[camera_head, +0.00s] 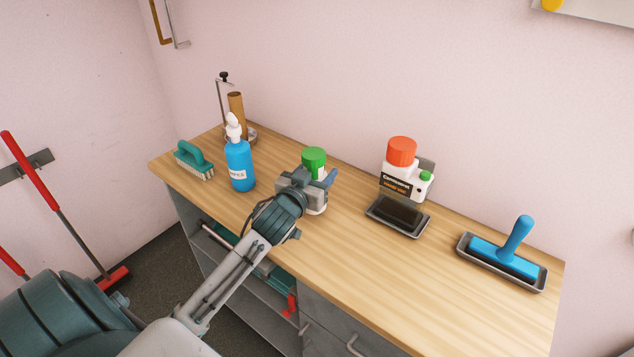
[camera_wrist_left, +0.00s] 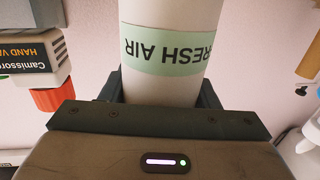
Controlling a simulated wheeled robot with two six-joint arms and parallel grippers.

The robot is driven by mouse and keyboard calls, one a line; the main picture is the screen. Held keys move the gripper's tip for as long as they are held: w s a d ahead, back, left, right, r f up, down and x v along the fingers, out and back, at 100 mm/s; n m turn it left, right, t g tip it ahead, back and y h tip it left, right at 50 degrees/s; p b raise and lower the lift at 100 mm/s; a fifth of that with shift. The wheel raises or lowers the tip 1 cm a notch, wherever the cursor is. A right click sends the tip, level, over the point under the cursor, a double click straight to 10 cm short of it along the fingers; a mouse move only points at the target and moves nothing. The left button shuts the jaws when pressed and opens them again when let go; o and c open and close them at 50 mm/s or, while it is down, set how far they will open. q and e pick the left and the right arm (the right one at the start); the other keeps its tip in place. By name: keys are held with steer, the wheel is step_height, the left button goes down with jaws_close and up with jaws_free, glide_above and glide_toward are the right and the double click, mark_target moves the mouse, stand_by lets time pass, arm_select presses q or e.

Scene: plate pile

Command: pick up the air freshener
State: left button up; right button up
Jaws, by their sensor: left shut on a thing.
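The air freshener is a white can with a green cap (camera_head: 314,157). It stands upright on the wooden counter (camera_head: 340,262), near its middle. In the left wrist view its white body with a pale green "FRESH AIR" label (camera_wrist_left: 165,50) appears upside down between the fingers. My left gripper (camera_head: 312,188) is shut on the can, around its body, and hides part of it in the head view. The can's base appears at or very near the counter top; I cannot tell if it touches. My right gripper is not in view.
A blue spray bottle (camera_head: 240,168) and green brush (camera_head: 193,160) stand left of the can.

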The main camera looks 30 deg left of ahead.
arm_select(q)
steer(key=s+a+r+b, duration=0.1)
steer(key=s+r+b, duration=0.1)
steer(key=s, duration=1.4)
steer(key=shift+r, duration=0.15)
steer(key=shift+a, duration=0.1)
